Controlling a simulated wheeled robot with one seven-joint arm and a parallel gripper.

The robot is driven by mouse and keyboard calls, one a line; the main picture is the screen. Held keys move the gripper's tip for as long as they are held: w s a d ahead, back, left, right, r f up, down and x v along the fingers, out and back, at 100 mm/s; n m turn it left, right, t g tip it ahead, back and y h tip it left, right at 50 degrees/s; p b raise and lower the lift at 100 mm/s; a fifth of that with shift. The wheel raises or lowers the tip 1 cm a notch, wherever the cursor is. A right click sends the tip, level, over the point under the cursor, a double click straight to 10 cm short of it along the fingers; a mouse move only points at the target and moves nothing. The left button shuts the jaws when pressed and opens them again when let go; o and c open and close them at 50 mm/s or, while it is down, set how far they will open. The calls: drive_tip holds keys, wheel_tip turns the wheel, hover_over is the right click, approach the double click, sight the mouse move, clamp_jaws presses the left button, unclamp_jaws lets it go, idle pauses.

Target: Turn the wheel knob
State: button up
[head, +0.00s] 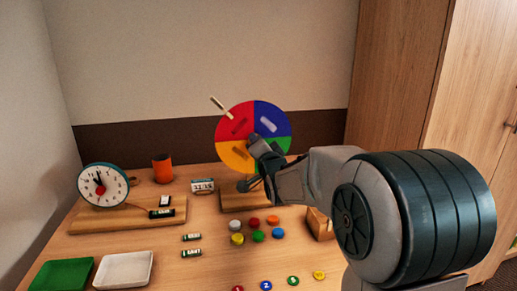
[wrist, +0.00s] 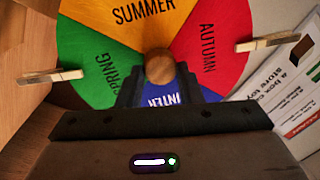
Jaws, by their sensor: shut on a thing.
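The season wheel (head: 235,118) stands upright at the back of the table, with red, blue, green and orange sectors. In the wrist view, the wheel (wrist: 95,40) shows the words SUMMER, AUTUMN and SPRING, with WINTER partly hidden by my gripper. The round wooden knob (wrist: 160,67) is at the wheel's centre. My gripper (wrist: 160,84) is shut on the knob, its dark fingers reaching it from below in the wrist view. In the head view, my gripper (head: 258,146) is in front of the wheel and hides the knob.
Clothespins (wrist: 50,75) (wrist: 268,42) sit at the wheel's edge. A printed card (wrist: 290,85) is beside it.

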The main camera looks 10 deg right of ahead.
drive_tip(key=m+b, duration=0.1)
drive_tip(key=m, duration=0.3)
drive_tip(key=m+h+b, duration=0.1)
drive_tip(key=m+b, duration=0.1)
drive_tip(key=m, duration=0.3)
drive_tip(key=shift+a+f+b, duration=0.1)
drive_tip(key=shift+f+b, duration=0.1)
drive_tip(key=shift+b, duration=0.1)
drive_tip(key=shift+m, duration=0.4)
drive_tip(key=o, duration=1)
drive_tip(key=shift+c, duration=0.2)
drive_tip(key=shift+r, duration=0.1)
drive_tip(key=s+f+p, duration=0.1)
drive_tip(key=s, duration=1.2)
drive_tip(key=shift+s+f, duration=0.15)
drive_tip(key=shift+s, duration=0.25)
